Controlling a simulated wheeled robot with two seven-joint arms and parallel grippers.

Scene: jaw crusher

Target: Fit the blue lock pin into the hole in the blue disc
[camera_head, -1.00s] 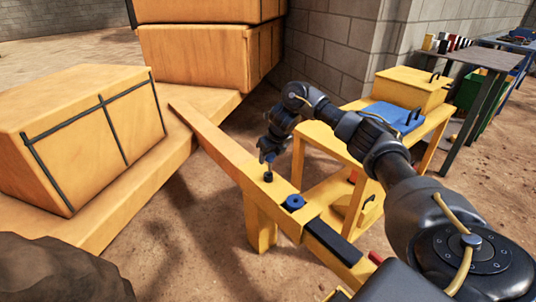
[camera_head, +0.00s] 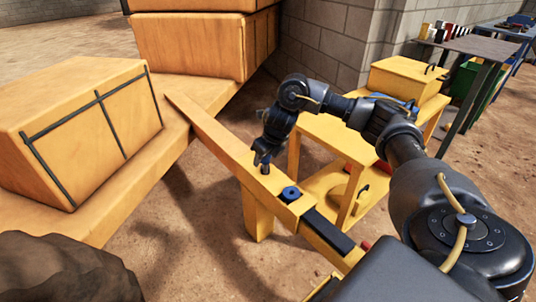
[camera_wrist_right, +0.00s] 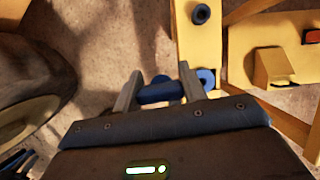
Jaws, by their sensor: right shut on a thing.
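My right gripper (camera_head: 264,157) is over the yellow beam (camera_head: 225,147), up and left of the blue disc (camera_head: 290,194) in the head view. In the right wrist view, my right gripper (camera_wrist_right: 161,88) is shut on the blue lock pin (camera_wrist_right: 157,93), which lies crosswise between the fingers. The blue disc (camera_wrist_right: 206,77) shows there just beyond the right finger, with a dark centre. The pin is apart from the disc's hole; I cannot make it out clearly in the head view. My left gripper is not in view.
A dark round knob (camera_wrist_right: 201,13) sits on the beam near the disc. A yellow table (camera_head: 335,138) with a yellow box (camera_head: 405,80) stands to the right. A large yellow block (camera_head: 80,130) is at left, and a dark boulder (camera_head: 60,270) at lower left.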

